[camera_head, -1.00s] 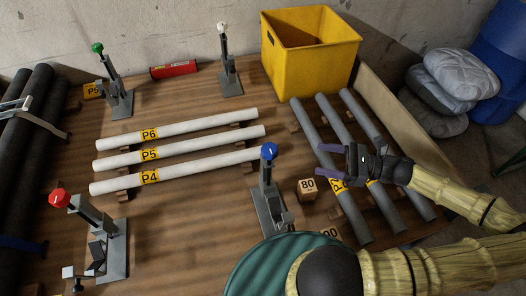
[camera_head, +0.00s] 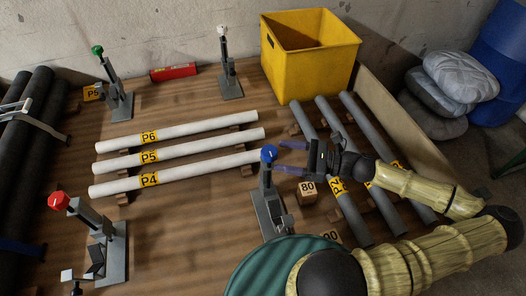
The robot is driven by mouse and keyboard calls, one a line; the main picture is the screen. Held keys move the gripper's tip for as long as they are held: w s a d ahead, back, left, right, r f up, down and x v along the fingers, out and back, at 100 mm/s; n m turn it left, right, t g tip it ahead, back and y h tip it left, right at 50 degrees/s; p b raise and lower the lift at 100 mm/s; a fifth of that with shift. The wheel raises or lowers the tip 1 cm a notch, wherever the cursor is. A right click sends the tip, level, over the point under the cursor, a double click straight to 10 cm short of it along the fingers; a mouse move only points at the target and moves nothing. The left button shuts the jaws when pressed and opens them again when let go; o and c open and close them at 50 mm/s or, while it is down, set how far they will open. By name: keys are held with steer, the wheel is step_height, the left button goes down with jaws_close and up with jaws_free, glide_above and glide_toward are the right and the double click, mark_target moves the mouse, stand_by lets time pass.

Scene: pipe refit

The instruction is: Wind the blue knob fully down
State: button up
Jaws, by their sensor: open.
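The blue knob (camera_head: 268,154) tops an upright dark screw on a grey clamp stand (camera_head: 268,212), in the middle of the bench. My gripper (camera_head: 276,157) reaches in from the right, with its purple fingers apart. The fingertips are close to the knob, one a little above and one a little below its level in the picture. I cannot tell whether they touch it. Nothing else shows between the fingers.
White pipes (camera_head: 180,154) lie left of the knob. Grey pipes (camera_head: 345,205) lie under my arm. A wooden block marked 80 (camera_head: 307,192) sits just below my gripper. Stands with red (camera_head: 59,201), green (camera_head: 97,50) and white (camera_head: 222,28) knobs and a yellow crate (camera_head: 312,75) stand around.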

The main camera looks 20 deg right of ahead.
mark_target(263, 152)
steer(key=x, duration=0.7)
steer(key=shift+s, duration=0.1)
steer(key=c, duration=1)
